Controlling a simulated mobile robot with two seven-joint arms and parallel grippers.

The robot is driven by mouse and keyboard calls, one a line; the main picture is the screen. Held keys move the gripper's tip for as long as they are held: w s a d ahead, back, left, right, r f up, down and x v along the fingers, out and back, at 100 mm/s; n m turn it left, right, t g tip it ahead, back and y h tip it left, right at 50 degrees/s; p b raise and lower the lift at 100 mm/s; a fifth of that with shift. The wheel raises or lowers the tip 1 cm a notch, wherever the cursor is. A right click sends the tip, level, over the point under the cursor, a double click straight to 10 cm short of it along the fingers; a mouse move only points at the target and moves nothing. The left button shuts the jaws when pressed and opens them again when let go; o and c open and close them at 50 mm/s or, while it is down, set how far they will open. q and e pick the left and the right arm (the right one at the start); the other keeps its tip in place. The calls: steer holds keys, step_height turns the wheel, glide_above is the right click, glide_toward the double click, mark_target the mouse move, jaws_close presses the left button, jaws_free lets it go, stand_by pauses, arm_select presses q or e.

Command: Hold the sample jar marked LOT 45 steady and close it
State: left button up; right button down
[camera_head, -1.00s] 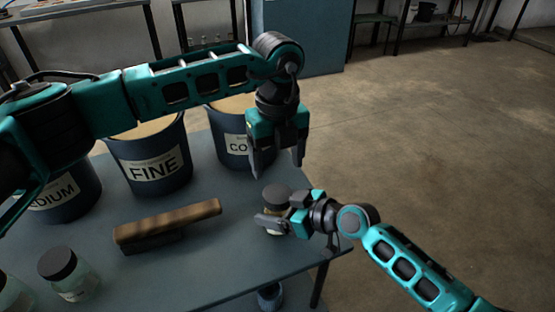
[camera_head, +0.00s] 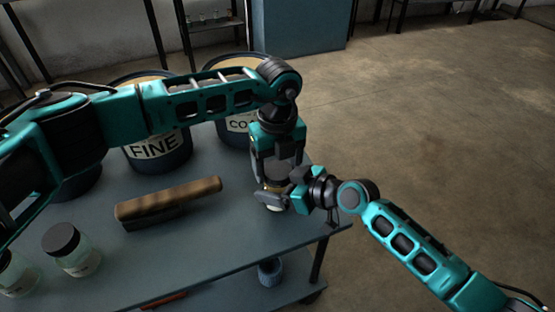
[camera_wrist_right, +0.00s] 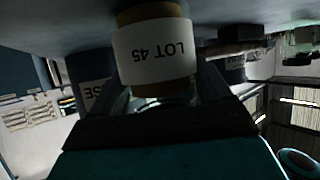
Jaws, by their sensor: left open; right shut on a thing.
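The sample jar marked LOT 45 (camera_wrist_right: 155,52) fills the top middle of the right wrist view, its white label upside down. In the head view its dark lid (camera_head: 278,173) shows near the table's right edge. My right gripper (camera_head: 272,197) is shut on the jar's body from the right; its fingers (camera_wrist_right: 160,98) also show on both sides of the jar in the right wrist view. My left gripper (camera_head: 278,162) points down, open, with its fingers either side of the lid. Whether they touch the lid I cannot tell. The lid's threads and seating are hidden.
A wooden-handled brush (camera_head: 168,202) lies on the grey table (camera_head: 215,240) left of the jar. Two lidded jars stand at the front left, one here (camera_head: 72,250). Large bins, one marked FINE (camera_head: 158,146), stand at the back, close behind my left arm.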

arm_select(q)
steer(key=c, duration=0.8)
steer(key=o, duration=1.1)
steer(key=shift+c, duration=0.2)
steer(key=shift+r, duration=2.3)
steer(key=shift+o, duration=1.1)
steer(key=shift+r, duration=0.1)
